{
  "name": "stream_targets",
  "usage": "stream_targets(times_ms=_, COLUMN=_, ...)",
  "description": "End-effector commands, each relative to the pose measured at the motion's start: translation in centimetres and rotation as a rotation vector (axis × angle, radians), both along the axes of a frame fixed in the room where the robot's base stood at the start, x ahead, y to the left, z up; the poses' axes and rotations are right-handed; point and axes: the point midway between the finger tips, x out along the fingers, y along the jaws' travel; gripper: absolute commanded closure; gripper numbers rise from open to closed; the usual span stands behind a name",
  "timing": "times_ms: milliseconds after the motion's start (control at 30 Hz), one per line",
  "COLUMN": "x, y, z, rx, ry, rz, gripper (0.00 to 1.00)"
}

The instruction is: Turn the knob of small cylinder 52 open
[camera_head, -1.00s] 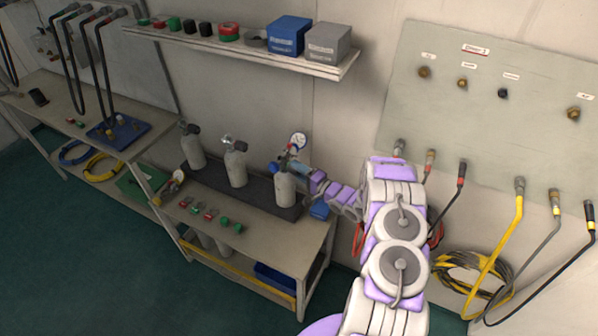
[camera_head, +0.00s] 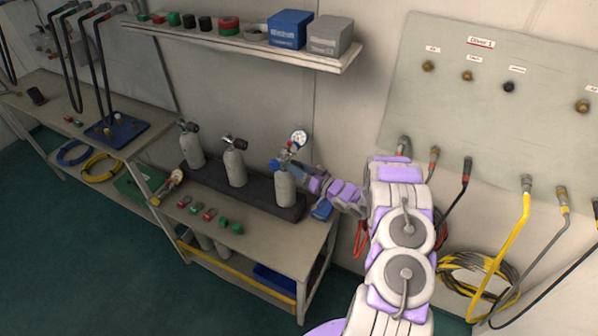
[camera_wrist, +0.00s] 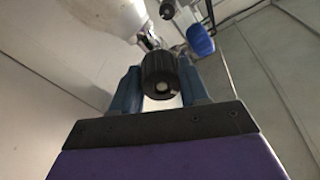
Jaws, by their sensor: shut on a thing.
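Three small grey cylinders stand upright in a dark rack on the bench: a left one (camera_head: 194,152), a middle one (camera_head: 235,168) and a right one (camera_head: 284,188). No number is legible on them. My gripper (camera_head: 297,170) is at the valve of the right cylinder, reaching in from the right. In the wrist view, the blue fingers of my gripper (camera_wrist: 160,92) stand on both sides of a black ribbed knob (camera_wrist: 159,70) and are shut on it. The pale cylinder body (camera_wrist: 105,18) shows beyond. The knob is hidden in the head view.
A round white gauge (camera_head: 299,138) stands just behind the right cylinder. A shelf (camera_head: 240,45) with boxes hangs above the bench (camera_head: 260,240). Several small red and green parts lie at the bench front. A hose panel (camera_head: 500,120) is at the right.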

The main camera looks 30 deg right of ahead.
Motion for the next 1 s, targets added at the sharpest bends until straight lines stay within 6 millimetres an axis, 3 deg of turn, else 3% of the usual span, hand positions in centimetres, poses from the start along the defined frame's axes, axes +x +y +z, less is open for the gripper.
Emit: stream_targets(times_ms=1000, x=-0.09, y=0.12, z=-0.58, rx=-0.872, ry=-0.411, rz=0.003, gripper=0.87)
